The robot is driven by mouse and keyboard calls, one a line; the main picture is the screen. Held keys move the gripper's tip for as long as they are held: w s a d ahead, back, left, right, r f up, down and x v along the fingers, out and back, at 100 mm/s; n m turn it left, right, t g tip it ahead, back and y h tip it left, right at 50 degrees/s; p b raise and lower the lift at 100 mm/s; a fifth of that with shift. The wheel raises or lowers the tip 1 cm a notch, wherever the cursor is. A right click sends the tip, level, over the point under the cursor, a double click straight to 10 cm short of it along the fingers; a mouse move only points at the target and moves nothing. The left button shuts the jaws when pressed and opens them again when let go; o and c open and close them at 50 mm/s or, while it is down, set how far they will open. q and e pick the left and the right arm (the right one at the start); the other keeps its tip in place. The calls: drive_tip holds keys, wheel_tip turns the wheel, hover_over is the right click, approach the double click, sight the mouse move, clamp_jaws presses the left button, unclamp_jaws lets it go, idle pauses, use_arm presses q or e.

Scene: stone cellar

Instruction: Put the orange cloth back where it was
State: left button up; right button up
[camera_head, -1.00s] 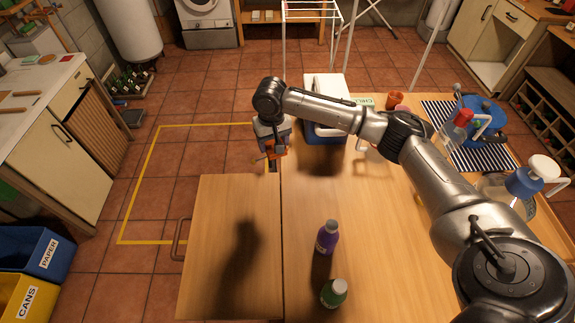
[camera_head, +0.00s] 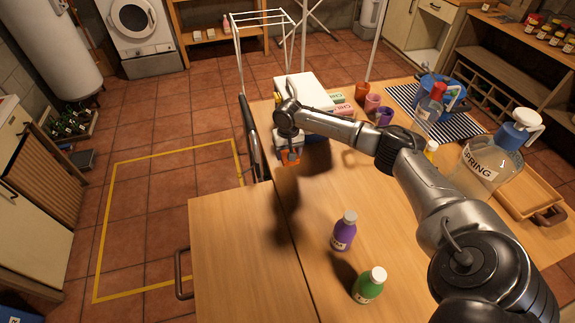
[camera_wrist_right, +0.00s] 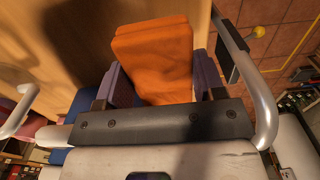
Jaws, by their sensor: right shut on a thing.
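The orange cloth (camera_head: 291,158) is a small patch below my right gripper (camera_head: 289,151) in the head view, near the far left part of the wooden table (camera_head: 385,225). In the right wrist view the cloth (camera_wrist_right: 155,58) is a folded flat piece between the dark fingers of my right gripper (camera_wrist_right: 155,88), which is shut on it. It extends out beyond the fingers over the table's wooden surface. Whether it touches the table cannot be told. My left gripper is in neither view.
A blue cooler with a white lid (camera_head: 304,93) stands close behind the gripper. A dark rail (camera_head: 248,138) runs along the table's left edge. A purple bottle (camera_head: 344,231) and a green bottle (camera_head: 369,286) stand nearer. The wooden panel (camera_head: 235,255) at front left is bare.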

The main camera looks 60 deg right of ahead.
sight(288, 169)
wheel_tip(288, 169, down, 6)
drive_tip(key=shift+b, duration=0.7)
drive_tip(key=o, duration=0.8)
drive_tip(key=shift+f, duration=0.1)
drive_tip(key=shift+o, duration=0.2)
wheel_tip(288, 169, up, 12)
drive_tip(key=p, duration=0.2)
drive_tip(key=shift+p, duration=0.4)
drive_tip(key=shift+r, duration=0.2)
drive_tip(key=shift+a, duration=0.1)
